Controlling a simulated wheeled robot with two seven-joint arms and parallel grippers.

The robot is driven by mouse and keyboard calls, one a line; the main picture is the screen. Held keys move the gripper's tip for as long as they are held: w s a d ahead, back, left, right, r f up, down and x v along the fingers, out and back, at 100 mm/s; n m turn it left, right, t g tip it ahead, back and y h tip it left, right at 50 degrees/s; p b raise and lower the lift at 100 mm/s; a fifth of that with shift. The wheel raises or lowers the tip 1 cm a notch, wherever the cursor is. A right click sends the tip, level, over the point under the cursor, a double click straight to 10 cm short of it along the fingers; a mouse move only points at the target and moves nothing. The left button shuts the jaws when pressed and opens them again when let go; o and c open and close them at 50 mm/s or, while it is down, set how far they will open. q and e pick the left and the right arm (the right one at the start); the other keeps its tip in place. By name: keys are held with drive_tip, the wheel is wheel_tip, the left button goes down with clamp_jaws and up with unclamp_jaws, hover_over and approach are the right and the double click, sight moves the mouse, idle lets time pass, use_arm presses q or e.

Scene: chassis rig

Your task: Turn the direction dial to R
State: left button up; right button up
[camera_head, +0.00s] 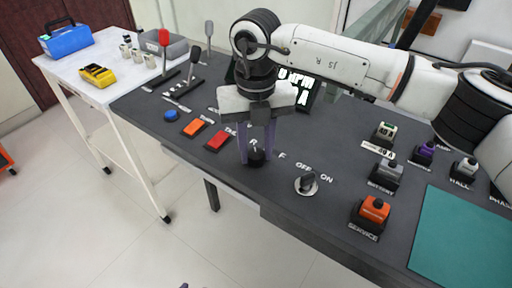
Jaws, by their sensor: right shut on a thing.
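The direction dial (257,159) is a small black knob on the dark bench panel, with a white R above it and an F to its right. My right gripper (257,157) points straight down over the dial, and its two purple fingers are shut on the knob from both sides. The fingers and the gripper body hide part of the dial, so I cannot tell where its pointer stands.
An OFF/ON key switch (306,184) sits right of the dial. Orange (195,127) and red (216,140) blocks lie left. Levers (208,40) stand further back left. Labelled blocks such as the orange service one (371,214) and a teal mat (466,240) lie right.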

sight(256, 153)
drive_tip(key=shift+r, duration=0.1)
drive_tip(key=o, duration=1.1)
drive_tip(key=shift+c, duration=0.2)
wheel_tip(256, 153, up, 10)
drive_tip(key=shift+r, duration=0.15)
